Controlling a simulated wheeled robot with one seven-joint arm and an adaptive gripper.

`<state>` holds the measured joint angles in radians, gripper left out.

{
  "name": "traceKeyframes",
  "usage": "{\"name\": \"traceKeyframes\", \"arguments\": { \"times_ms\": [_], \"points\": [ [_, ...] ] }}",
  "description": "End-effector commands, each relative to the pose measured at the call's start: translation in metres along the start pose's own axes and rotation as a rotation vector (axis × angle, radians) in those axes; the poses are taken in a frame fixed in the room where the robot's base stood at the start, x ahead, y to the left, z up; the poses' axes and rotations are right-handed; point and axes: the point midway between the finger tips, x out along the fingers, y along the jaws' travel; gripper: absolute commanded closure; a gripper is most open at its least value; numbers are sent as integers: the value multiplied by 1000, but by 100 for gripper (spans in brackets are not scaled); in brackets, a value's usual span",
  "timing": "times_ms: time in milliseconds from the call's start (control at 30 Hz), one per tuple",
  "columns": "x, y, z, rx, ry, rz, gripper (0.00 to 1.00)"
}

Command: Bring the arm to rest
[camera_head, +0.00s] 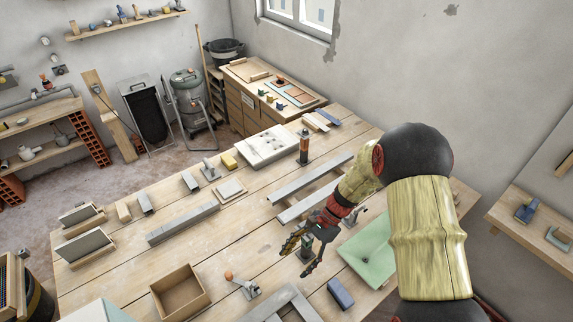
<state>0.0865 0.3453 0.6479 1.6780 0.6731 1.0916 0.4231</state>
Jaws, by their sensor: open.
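My gripper (298,254) is at the end of my arm, above the right part of the wooden workbench (125,240). Its fingers are spread, and I see nothing held between them. My arm comes in from the lower right, bends at a dark joint at the upper right and slopes down to the gripper. The gripper hides part of the bench under it. I cannot tell its exact height above the bench.
Grey bars (183,223) and a dark cylinder (304,147) stand farther back. Bare bench shows left of the gripper.

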Motion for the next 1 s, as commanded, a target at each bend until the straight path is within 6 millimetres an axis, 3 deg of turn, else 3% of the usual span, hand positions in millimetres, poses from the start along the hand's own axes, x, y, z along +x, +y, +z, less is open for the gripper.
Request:
{"name": "traceKeyframes", "arguments": {
  "times_ms": [233,367,500,1000],
  "points": [
    [0,2,-4,-54,14,6,38],
    [9,36,-8,-151,39,86,38],
    [-12,63,0,-309,124,147,38],
    [-80,123,27,-788,545,255,38]
  ]
}}
